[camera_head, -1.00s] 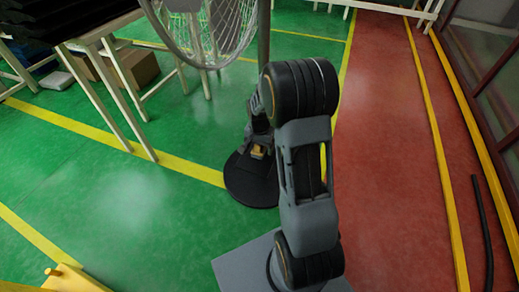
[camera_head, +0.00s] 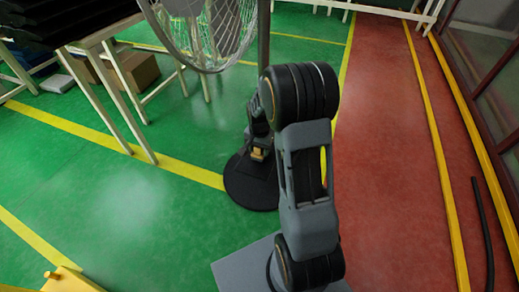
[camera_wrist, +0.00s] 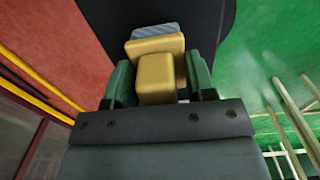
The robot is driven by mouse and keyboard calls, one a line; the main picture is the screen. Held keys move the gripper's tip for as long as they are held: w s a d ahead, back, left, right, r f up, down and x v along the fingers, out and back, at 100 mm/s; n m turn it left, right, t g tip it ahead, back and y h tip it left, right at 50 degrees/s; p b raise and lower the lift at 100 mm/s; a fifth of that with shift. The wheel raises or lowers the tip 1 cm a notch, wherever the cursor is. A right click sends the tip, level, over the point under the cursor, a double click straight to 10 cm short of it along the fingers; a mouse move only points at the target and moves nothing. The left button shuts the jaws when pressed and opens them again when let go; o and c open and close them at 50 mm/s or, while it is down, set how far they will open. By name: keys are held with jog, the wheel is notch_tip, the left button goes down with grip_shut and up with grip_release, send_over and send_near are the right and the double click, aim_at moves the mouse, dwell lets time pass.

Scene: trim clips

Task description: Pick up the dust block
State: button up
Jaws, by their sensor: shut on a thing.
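The dust block (camera_wrist: 156,70), a yellow block with a stepped shape and a grey ridged part at its far end, sits between the two green fingers of my gripper (camera_wrist: 159,62) in the wrist view. My gripper is shut on it. In the head view the yellow of the dust block (camera_head: 258,154) shows small at the end of my arm, over a round black base. My gripper (camera_head: 257,145) is partly hidden by my own arm links there. Whether the block touches the base underneath cannot be told.
The round black base (camera_head: 250,186) carries a pole and a large wire-caged fan (camera_head: 205,35) just behind my gripper. A table with pale legs (camera_head: 105,100) and a cardboard box (camera_head: 138,70) stand at the left. A yellow object (camera_head: 72,281) is at the lower left. Green floor is open at left.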

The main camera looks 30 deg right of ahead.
jog(key=shift+r, duration=0.55)
notch_tip(320, 180, up, 3)
jog(key=shift+s+f+p, duration=0.1)
jog(key=shift+f+p, duration=0.1)
jog(key=shift+p, duration=0.45)
jog(key=s+d+r+p, duration=0.3)
jog(key=s+d+r, duration=0.4)
jog(key=s, duration=0.5)
notch_tip(320, 180, up, 2)
jog(key=shift+r, duration=0.1)
